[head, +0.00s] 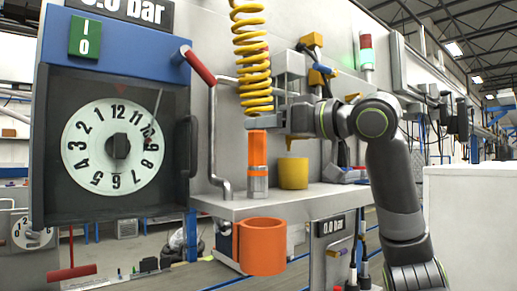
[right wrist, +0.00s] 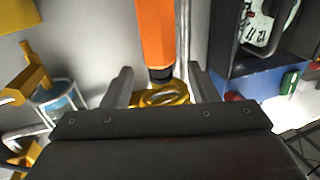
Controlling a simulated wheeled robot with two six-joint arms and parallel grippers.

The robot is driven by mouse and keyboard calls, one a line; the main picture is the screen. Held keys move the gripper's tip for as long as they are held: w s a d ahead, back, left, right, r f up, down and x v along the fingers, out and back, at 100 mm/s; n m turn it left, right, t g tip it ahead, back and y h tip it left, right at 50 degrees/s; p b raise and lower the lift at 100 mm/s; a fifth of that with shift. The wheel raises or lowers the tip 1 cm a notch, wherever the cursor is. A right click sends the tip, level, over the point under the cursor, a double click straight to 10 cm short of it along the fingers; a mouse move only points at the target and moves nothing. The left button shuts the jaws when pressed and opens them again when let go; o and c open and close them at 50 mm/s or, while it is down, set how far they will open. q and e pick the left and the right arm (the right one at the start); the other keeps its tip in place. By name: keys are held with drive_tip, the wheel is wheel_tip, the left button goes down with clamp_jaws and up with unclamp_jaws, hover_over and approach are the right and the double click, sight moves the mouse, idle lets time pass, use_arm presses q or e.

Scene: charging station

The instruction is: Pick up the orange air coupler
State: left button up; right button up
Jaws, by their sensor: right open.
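The orange air coupler (head: 258,152) is upright, with an orange body and a silver lower end in front of the grey shelf. I cannot tell if it touches the shelf. A yellow coiled hose (head: 251,62) hangs straight above it; their join is hidden behind my gripper. My right gripper (head: 262,121) reaches in from the right at the coupler's top. In the right wrist view, the coupler (right wrist: 156,32) has its dark end between the open fingers (right wrist: 160,73), with gaps on both sides. The yellow hose (right wrist: 165,96) shows beyond. My left gripper is out of view.
An orange ring-shaped holder (head: 262,247) is mounted below the shelf (head: 235,207). A yellow cup (head: 293,173) stands right of the coupler. A grey bent pipe with a red handle (head: 199,66) and the blue dial cabinet (head: 57,55) are close on the left.

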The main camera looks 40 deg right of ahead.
drive_tip(key=shift+p+x, duration=0.45)
drive_tip(key=shift+x, duration=0.95)
drive_tip(key=shift+s, duration=0.2)
drive_tip(key=c, duration=0.3)
clamp_jaws()
